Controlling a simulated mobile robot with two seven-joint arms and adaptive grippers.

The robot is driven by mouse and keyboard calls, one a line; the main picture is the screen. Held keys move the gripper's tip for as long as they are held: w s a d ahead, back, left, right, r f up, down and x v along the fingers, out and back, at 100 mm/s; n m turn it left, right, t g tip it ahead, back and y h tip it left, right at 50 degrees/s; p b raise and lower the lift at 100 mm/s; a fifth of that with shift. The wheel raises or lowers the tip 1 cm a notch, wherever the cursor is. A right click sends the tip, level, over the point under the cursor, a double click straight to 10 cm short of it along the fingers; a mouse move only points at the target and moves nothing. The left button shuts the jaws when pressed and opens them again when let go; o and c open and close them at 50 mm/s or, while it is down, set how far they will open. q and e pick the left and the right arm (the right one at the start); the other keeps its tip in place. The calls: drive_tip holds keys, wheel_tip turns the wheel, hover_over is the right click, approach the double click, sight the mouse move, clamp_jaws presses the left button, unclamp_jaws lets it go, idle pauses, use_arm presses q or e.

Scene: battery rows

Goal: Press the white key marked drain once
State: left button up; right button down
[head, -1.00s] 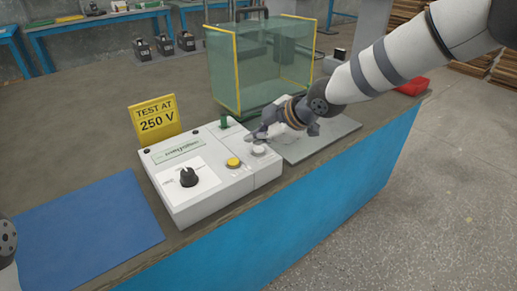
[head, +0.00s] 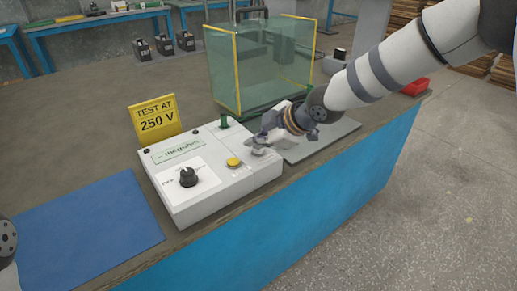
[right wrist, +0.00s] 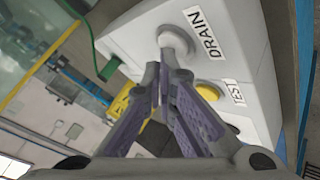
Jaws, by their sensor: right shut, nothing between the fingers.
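The white key (right wrist: 174,40) with the DRAIN label (right wrist: 204,36) shows in the right wrist view, on the white tester box (right wrist: 130,30). In the head view the tester (head: 205,205) stands on the bench, and my right gripper covers the key there. My right gripper (head: 256,148) is shut and empty, its fingertips at the key. In the right wrist view the closed fingertips (right wrist: 164,62) overlap the key's near edge. I cannot tell whether they touch it or whether it is pressed in. Only a bit of my left arm shows at the left edge.
A yellow key (head: 233,162) marked TEST and a black knob (head: 188,177) are on the same tester. A yellow 250 V sign (head: 155,117) stands behind it. A glass tank (head: 245,75) is at the back, a grey plate (head: 325,140) to the right, a blue mat (head: 85,235) to the left.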

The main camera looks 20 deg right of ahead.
sight(257, 151)
drive_tip(key=shift+f, duration=0.25)
drive_tip(key=shift+r, duration=0.15)
use_arm(q)
drive_tip(key=shift+w+r, duration=0.25)
use_arm(e)
drive_tip(key=shift+r, duration=0.75)
drive_tip(key=shift+r+p, duration=0.7)
drive_tip(key=shift+r, duration=1.85)
use_arm(q)
drive_tip(key=shift+w+r+t, duration=0.3)
drive_tip(key=shift+w+r, duration=0.25)
drive_tip(key=shift+r, duration=0.05)
use_arm(e)
drive_tip(key=shift+f, duration=0.1)
